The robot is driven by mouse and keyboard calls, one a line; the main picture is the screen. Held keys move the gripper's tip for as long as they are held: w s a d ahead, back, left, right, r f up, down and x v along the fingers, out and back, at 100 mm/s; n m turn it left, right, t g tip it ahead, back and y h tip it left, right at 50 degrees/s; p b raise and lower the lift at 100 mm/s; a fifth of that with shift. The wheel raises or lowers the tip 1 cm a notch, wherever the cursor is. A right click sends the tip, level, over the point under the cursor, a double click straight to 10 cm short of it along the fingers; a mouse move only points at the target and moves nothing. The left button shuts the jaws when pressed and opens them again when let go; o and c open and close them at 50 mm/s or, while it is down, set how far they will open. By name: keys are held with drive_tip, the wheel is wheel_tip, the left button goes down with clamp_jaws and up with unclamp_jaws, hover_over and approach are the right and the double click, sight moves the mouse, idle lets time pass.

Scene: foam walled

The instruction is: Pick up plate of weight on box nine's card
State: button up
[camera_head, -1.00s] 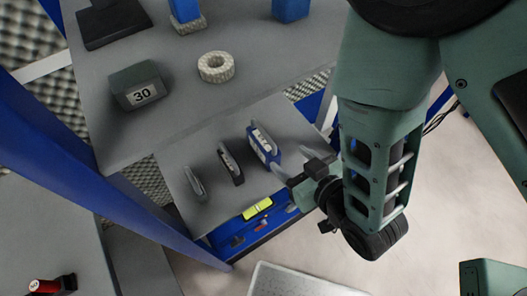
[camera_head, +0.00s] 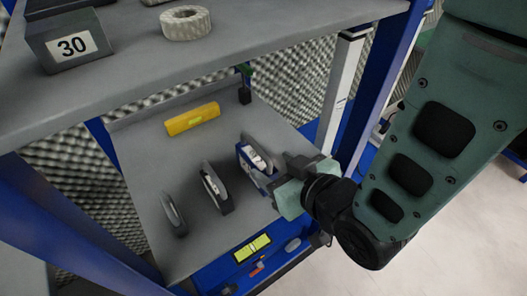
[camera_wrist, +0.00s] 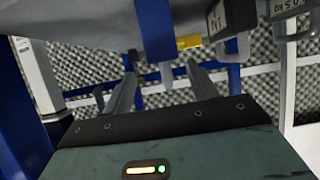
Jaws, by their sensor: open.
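My gripper (camera_head: 280,172) is open at the right side of the blue holder. A label reading 0.5 KG (camera_wrist: 288,7) shows at the top right. Box nine's card is not visible.
A grey box with a card reading 30 (camera_head: 68,45) and a pale ring (camera_head: 185,23) stand on the upper shelf, which overhangs the lower one. A yellow bar (camera_head: 192,119) lies behind the plates. A blue post (camera_head: 375,80) rises at the right, near my arm.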

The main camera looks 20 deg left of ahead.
sight(257, 158)
drive_tip(key=shift+w+a+f, duration=0.1)
drive_tip(key=shift+a, duration=0.2)
drive_tip(key=p+x, duration=0.1)
drive_tip(key=x, duration=0.2)
drive_tip(key=shift+a, duration=0.4)
drive_tip(key=shift+w+a+f, duration=0.25)
drive_tip(key=shift+a+f, duration=0.1)
clamp_jaws()
idle(0.7)
drive_tip(key=shift+w+a+r, duration=0.1)
drive_tip(key=shift+r, duration=0.1)
